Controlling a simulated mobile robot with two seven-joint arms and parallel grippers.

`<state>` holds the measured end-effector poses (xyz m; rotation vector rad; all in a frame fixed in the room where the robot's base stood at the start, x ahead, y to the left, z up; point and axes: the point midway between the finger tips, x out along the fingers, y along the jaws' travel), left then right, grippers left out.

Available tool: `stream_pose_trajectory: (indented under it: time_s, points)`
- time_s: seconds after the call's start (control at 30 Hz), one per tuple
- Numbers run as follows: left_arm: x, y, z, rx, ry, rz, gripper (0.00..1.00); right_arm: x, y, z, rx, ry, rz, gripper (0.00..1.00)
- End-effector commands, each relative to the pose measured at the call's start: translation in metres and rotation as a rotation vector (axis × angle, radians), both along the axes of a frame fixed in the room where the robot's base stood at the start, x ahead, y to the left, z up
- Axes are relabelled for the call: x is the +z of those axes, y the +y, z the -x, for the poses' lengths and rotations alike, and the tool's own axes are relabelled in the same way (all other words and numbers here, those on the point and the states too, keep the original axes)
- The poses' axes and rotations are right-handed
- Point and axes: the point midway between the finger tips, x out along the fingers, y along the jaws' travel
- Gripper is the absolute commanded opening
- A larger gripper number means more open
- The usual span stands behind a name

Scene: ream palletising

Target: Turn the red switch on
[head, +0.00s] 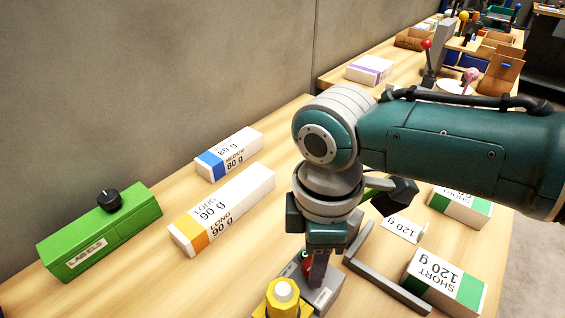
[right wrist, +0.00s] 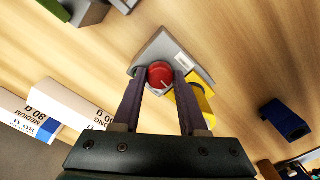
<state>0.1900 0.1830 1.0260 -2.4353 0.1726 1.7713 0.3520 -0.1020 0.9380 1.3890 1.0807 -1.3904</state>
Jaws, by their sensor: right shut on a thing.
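The red switch (right wrist: 160,72) is a round red knob on a grey box (right wrist: 172,50) with a small pale label, seen in the right wrist view. In the head view the grey box (head: 327,288) stands on the table at lower middle, and the knob is mostly hidden behind my gripper. My right gripper (right wrist: 159,80) points down with one finger on each side of the red knob and is shut on it. A thin pale line shows on the knob's face. My left gripper is in neither view.
A green box with a black knob (head: 100,232) is at the left. Labelled reams, one orange-marked (head: 222,208) and one blue-marked (head: 228,154), lie towards the wall. Green-marked reams (head: 445,282) lie right.

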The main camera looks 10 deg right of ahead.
Motion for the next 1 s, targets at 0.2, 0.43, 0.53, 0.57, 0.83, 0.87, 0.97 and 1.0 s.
stream_pose_trajectory:
  time_s: [0.2,0.43,0.53,0.57,0.83,0.87,0.97,1.0]
  points:
    - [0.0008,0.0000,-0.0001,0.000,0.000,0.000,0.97,0.0007,0.0013,-0.0002,0.094,-0.001,-0.004,0.00]
    - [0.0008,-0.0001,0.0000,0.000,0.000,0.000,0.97,0.0008,0.0015,-0.0003,0.137,-0.001,-0.004,0.00]
    - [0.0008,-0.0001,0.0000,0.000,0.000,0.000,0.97,0.0008,0.0015,-0.0003,0.142,-0.001,-0.004,0.00]
    - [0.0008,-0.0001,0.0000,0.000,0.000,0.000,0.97,0.0008,0.0015,-0.0003,0.143,-0.001,-0.004,0.00]
    - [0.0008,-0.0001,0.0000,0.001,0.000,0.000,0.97,0.0009,0.0016,-0.0002,0.144,-0.001,-0.004,0.00]
    - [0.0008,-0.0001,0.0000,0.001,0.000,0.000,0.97,0.0009,0.0016,-0.0002,0.144,-0.001,-0.004,0.43]
    - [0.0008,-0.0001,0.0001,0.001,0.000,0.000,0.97,0.0008,0.0013,-0.0001,0.143,-0.001,-0.003,0.54]
    - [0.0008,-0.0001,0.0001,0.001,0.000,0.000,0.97,0.0007,0.0012,-0.0001,0.142,-0.001,-0.003,0.59]
